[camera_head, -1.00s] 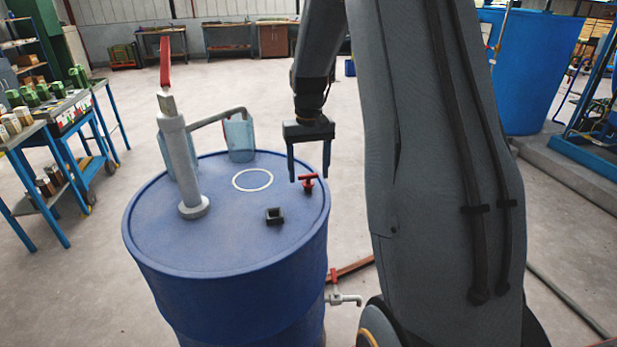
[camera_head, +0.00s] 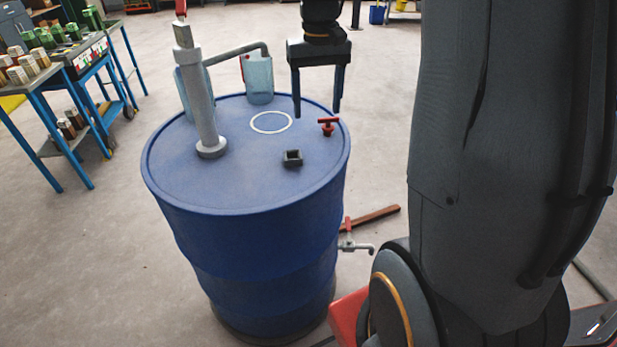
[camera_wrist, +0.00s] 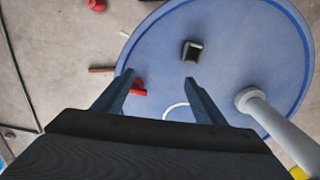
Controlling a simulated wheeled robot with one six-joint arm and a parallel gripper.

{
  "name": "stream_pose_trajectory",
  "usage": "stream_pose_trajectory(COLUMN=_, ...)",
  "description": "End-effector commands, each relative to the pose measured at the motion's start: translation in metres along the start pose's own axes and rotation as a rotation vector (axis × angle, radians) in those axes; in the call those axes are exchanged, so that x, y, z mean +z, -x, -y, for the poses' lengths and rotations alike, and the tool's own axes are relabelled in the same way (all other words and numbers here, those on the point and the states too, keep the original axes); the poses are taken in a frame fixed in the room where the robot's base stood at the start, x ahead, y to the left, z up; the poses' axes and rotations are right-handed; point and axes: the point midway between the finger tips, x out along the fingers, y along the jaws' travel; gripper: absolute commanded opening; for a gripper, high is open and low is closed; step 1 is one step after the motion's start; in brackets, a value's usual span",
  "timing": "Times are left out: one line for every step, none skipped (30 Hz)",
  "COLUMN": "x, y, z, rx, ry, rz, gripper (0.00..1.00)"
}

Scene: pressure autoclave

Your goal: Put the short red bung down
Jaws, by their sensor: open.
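The short red bung (camera_head: 327,126), with a T-shaped handle, stands upright on the right part of the blue drum's lid (camera_head: 235,185). My gripper (camera_head: 317,113) is open and empty, with its two fingers pointing down above and behind the bung in the head view. In the wrist view, the bung (camera_wrist: 139,88) shows beside the left finger of my open gripper (camera_wrist: 158,78), which partly hides it. A white ring (camera_head: 271,122) is marked on the lid, left of the bung. The wrist view shows part of this ring (camera_wrist: 178,108) between the fingers.
A small dark square socket (camera_head: 292,158) sits on the lid. A grey pump (camera_head: 206,105) with a spout rises at the lid's left, and translucent blue containers (camera_head: 257,80) stand behind. A tap (camera_head: 352,246) projects from the drum's right side. The lid's front is clear.

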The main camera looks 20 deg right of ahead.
Motion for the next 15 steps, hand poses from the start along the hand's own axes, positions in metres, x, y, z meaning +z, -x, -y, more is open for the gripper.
stream_pose_trajectory(x=0.028, y=-0.013, z=0.018, rx=-0.001, ry=0.034, rz=0.000, gripper=0.65)
stream_pose_trajectory(x=0.043, y=-0.021, z=0.027, rx=-0.001, ry=0.052, rz=-0.002, gripper=0.65)
stream_pose_trajectory(x=0.063, y=-0.031, z=0.037, rx=-0.001, ry=0.074, rz=-0.006, gripper=0.65)
stream_pose_trajectory(x=0.078, y=-0.038, z=0.044, rx=-0.002, ry=0.091, rz=-0.009, gripper=0.65)
stream_pose_trajectory(x=0.093, y=-0.045, z=0.049, rx=-0.002, ry=0.106, rz=-0.011, gripper=0.65)
stream_pose_trajectory(x=0.113, y=-0.054, z=0.056, rx=-0.003, ry=0.125, rz=-0.015, gripper=0.65)
stream_pose_trajectory(x=0.126, y=-0.060, z=0.060, rx=-0.003, ry=0.139, rz=-0.018, gripper=0.65)
stream_pose_trajectory(x=0.139, y=-0.065, z=0.064, rx=-0.004, ry=0.151, rz=-0.020, gripper=0.65)
stream_pose_trajectory(x=0.154, y=-0.071, z=0.067, rx=-0.005, ry=0.165, rz=-0.023, gripper=0.65)
stream_pose_trajectory(x=0.164, y=-0.075, z=0.069, rx=-0.005, ry=0.174, rz=-0.025, gripper=0.65)
stream_pose_trajectory(x=0.173, y=-0.079, z=0.071, rx=-0.005, ry=0.182, rz=-0.026, gripper=0.65)
stream_pose_trajectory(x=0.182, y=-0.082, z=0.072, rx=-0.006, ry=0.191, rz=-0.028, gripper=0.65)
stream_pose_trajectory(x=0.187, y=-0.084, z=0.073, rx=-0.006, ry=0.196, rz=-0.030, gripper=0.65)
stream_pose_trajectory(x=0.192, y=-0.086, z=0.073, rx=-0.006, ry=0.199, rz=-0.030, gripper=0.65)
stream_pose_trajectory(x=0.196, y=-0.088, z=0.074, rx=-0.006, ry=0.202, rz=-0.031, gripper=0.65)
